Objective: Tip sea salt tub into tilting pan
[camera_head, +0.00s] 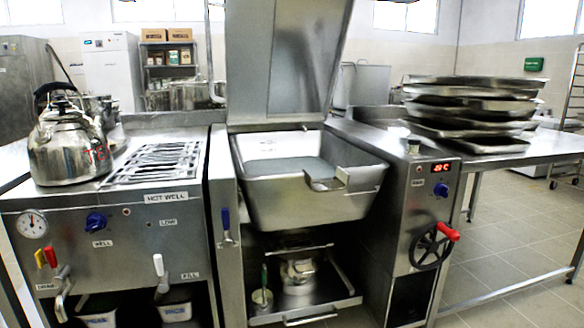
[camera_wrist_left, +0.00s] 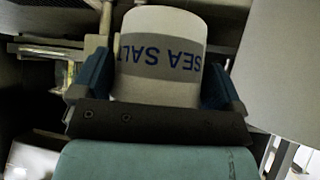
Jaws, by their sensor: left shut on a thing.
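The sea salt tub (camera_wrist_left: 162,30) is white with a grey band reading SEA SALT, upside down in the left wrist view. My left gripper (camera_wrist_left: 158,75) is shut on it, one blue finger on each side. The tub's contents are not visible, and I cannot tell how it is tilted in the room. The tilting pan (camera_head: 262,195) is a steel basin in the middle of the head view, lid raised, with pale liquid inside and a pouring lip at its front right. Neither gripper nor the tub shows in the head view.
A kettle (camera_head: 66,148) stands on the hot well unit (camera_head: 110,240) at left. A control post with a red-handled wheel (camera_head: 433,246) is right of the pan. Stacked trays (camera_head: 470,112) sit on the right table (camera_head: 545,150). The raised lid (camera_head: 285,60) stands behind the pan.

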